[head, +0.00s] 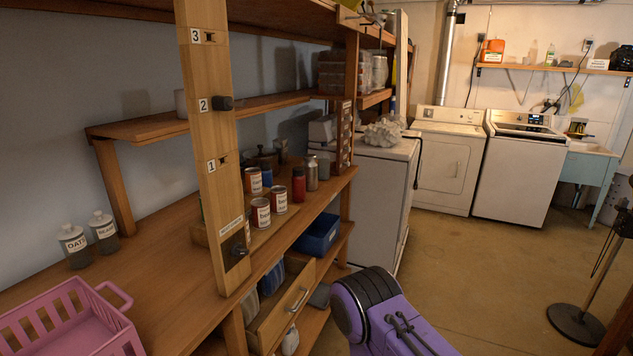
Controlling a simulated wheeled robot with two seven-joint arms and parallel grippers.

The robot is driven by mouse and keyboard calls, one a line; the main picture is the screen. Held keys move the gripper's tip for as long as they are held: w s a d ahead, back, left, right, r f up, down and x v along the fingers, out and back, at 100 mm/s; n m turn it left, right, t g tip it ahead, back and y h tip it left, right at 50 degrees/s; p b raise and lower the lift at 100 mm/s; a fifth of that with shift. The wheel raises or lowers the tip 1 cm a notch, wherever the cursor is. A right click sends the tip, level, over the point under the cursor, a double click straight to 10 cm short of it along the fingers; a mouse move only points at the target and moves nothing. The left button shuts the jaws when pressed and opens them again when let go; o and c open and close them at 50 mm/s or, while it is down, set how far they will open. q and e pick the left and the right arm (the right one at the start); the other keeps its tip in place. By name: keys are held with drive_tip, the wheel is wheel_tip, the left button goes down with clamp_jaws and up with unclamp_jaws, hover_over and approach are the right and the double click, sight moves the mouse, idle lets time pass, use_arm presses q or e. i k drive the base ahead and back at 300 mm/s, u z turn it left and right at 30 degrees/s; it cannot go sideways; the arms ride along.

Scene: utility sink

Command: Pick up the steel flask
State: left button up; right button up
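The steel flask (311,173) appears to be the grey metal cylinder standing upright on the wooden counter, towards its far end. A red bottle (299,185) with a dark top stands just left of it. A duller grey container (323,166) stands close behind it on the right. Labelled cans (279,200) stand nearer along the counter. Neither of my grippers shows in the head view, and nothing is touching the flask.
A wooden post (207,150) rises at the counter's front edge. A shelf (270,104) runs above the counter. A pink basket (70,322) is at the near left. A purple and black body, possibly mine, is bottom centre. Open floor (480,275) lies right of it.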

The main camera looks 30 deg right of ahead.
sight(310, 165)
drive_tip(key=z, duration=0.85)
drive_tip(key=i, duration=0.35)
drive_tip(key=z, duration=0.7)
drive_tip(key=i, duration=2.4)
drive_tip(key=u, duration=0.45)
